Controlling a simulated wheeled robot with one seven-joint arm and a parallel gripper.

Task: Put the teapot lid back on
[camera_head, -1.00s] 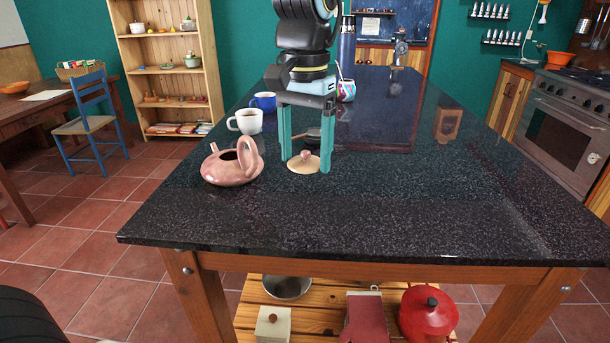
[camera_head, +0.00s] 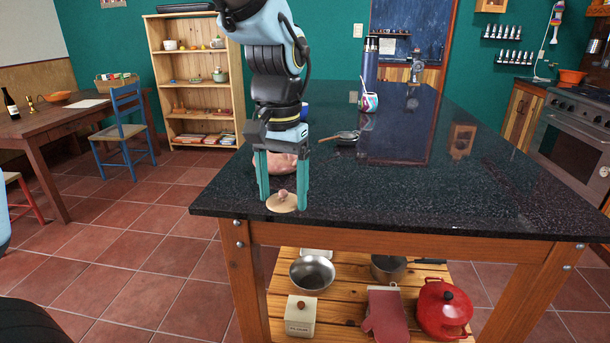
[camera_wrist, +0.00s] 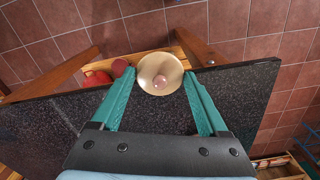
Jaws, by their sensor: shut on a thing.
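The tan lid (camera_head: 283,204) with a pinkish knob is between the teal fingers of my gripper (camera_head: 283,190), which is shut on it. The lid is near the table's front left corner. In the wrist view the lid (camera_wrist: 150,84) sits at the fingertips, overlapping the table edge and the floor beyond. The pink teapot (camera_head: 275,162) is on the table behind my gripper. My fingers and wrist hide much of it, and its opening cannot be seen. The teapot does not show in the wrist view.
The dark stone table (camera_head: 400,190) is clear to the right. A blue mug (camera_head: 304,112) is partly hidden behind my arm. Pots sit on the shelf below.

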